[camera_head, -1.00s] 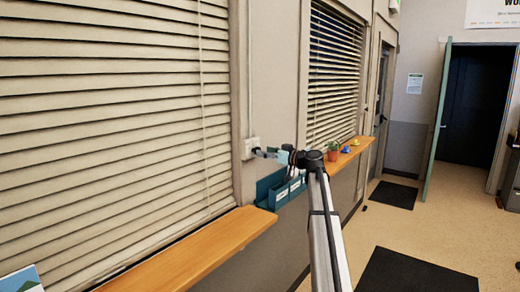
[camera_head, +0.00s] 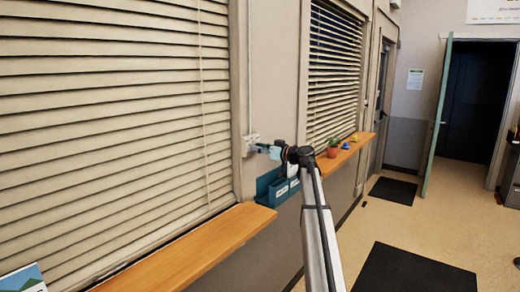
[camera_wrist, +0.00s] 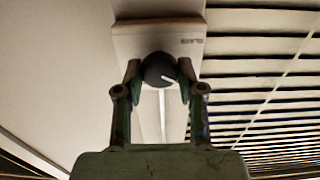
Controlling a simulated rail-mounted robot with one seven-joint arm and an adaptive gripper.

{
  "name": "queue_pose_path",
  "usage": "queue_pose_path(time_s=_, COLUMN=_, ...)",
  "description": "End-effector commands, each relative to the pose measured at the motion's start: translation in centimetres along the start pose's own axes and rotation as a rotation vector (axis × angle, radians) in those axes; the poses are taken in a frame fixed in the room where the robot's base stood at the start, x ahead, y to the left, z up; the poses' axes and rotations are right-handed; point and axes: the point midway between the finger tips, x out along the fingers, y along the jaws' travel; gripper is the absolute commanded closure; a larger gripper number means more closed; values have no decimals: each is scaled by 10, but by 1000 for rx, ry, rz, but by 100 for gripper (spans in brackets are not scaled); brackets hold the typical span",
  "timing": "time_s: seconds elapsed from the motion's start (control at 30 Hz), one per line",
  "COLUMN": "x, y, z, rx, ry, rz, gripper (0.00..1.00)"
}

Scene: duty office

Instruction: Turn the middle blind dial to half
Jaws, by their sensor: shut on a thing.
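The blind dial (camera_wrist: 158,70) is a dark round knob with a pale pointer mark, on a white wall plate (camera_wrist: 187,42) with small lettering too blurred to read. In the wrist view the pointer mark slants to the right and a little down. My gripper (camera_wrist: 159,80) has one finger on each side of the knob and is shut on it. In the head view my gripper (camera_head: 264,147) reaches the wall plate (camera_head: 250,143) between the two windows, and the knob itself is hidden there.
Slatted blinds (camera_head: 110,100) cover the near window, and more blinds (camera_head: 335,75) cover the far one. A wooden sill (camera_head: 190,245) juts out below the near window. A teal wall holder (camera_head: 273,190) hangs just below my gripper. A potted plant (camera_head: 333,148) stands on the far sill.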

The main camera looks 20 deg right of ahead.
Motion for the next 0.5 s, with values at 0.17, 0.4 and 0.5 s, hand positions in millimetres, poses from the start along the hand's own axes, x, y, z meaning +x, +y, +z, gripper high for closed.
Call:
queue_pose_path(time_s=0.17, x=0, y=0, z=0, rx=19, ry=1, rz=0, gripper=96)
queue_pose_path(time_s=0.4, x=1, y=1, z=2, rx=119, ry=2, rz=0, gripper=96)
queue_pose_path(time_s=0.5, x=1, y=1, z=2, rx=190, ry=2, rz=0, gripper=96)
